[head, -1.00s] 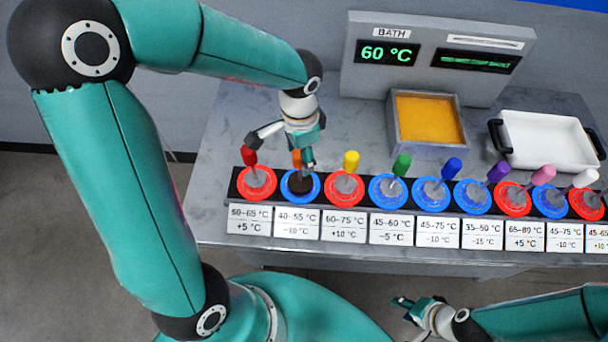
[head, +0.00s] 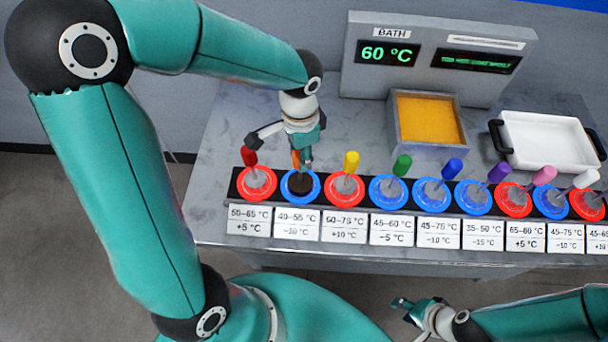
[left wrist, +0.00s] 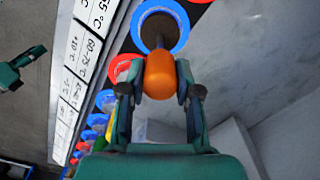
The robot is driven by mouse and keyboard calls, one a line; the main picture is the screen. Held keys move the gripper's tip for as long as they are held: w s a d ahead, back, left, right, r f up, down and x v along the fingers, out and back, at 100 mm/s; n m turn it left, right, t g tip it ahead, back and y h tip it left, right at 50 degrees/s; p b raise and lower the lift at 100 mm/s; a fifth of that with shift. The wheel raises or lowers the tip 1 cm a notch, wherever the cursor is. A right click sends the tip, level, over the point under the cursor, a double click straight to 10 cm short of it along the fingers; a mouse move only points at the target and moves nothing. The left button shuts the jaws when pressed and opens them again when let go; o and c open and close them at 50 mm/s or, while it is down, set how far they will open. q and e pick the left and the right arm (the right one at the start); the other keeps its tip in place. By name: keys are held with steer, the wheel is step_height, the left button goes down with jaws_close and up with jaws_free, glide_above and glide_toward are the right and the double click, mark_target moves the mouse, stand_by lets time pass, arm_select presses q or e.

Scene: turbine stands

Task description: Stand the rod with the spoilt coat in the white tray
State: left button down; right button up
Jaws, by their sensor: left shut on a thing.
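The orange-handled rod (head: 296,159) stands upright in a blue-ringed round stand whose middle is dark brown (head: 301,186), unlike the grey middles of its neighbours. My left gripper (head: 307,161) is shut on the orange handle (left wrist: 160,75), from above. In the left wrist view the handle sits between both fingers, with the blue ring and dark middle (left wrist: 160,29) beyond it. The white tray (head: 546,141), with black handles, stands empty at the right back of the table. My right gripper (head: 403,304) is low, off the table's front; its jaws are too small to judge.
A row of red- and blue-ringed stands holds rods with red (head: 249,157), yellow (head: 351,162), green (head: 402,165) and other coloured handles close by. Temperature labels (head: 344,224) run along the front. An orange-filled bath (head: 428,119) and its 60 °C panel (head: 387,53) stand behind.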

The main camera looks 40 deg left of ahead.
arm_select(q)
steer(key=shift+r, duration=0.2)
steer(key=shift+r+p, duration=0.35)
steer(key=shift+p, duration=0.05)
steer(key=shift+r, duration=0.1)
steer(key=shift+r+p, duration=0.75)
steer(key=shift+r, duration=0.1)
